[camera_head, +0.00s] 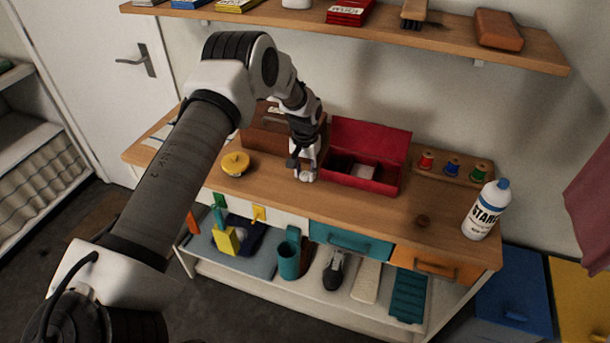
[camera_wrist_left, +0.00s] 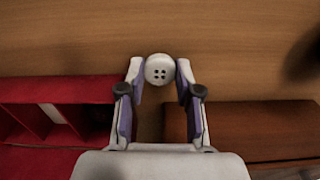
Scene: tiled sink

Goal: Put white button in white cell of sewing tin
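The white button (camera_wrist_left: 159,70), round with several holes, lies between the fingertips of my left gripper (camera_wrist_left: 160,72) in the left wrist view. Both fingertips appear to touch its sides. In the head view my left gripper (camera_head: 304,176) is low at the counter, just left of the red sewing tin (camera_head: 373,185). The tin's lid stands open at the back. A white cell (camera_head: 363,172) shows inside it beside darker ones. The tin also shows at the left of the left wrist view (camera_wrist_left: 75,90). My right gripper is not in view.
A brown box (camera_head: 268,142) stands behind my left gripper. A yellow round object (camera_head: 235,164) is to its left. Red, blue and green spools (camera_head: 452,167) and a white bottle (camera_head: 486,209) stand at the right. A wooden shelf (camera_head: 360,32) hangs above. The counter's front is mostly clear.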

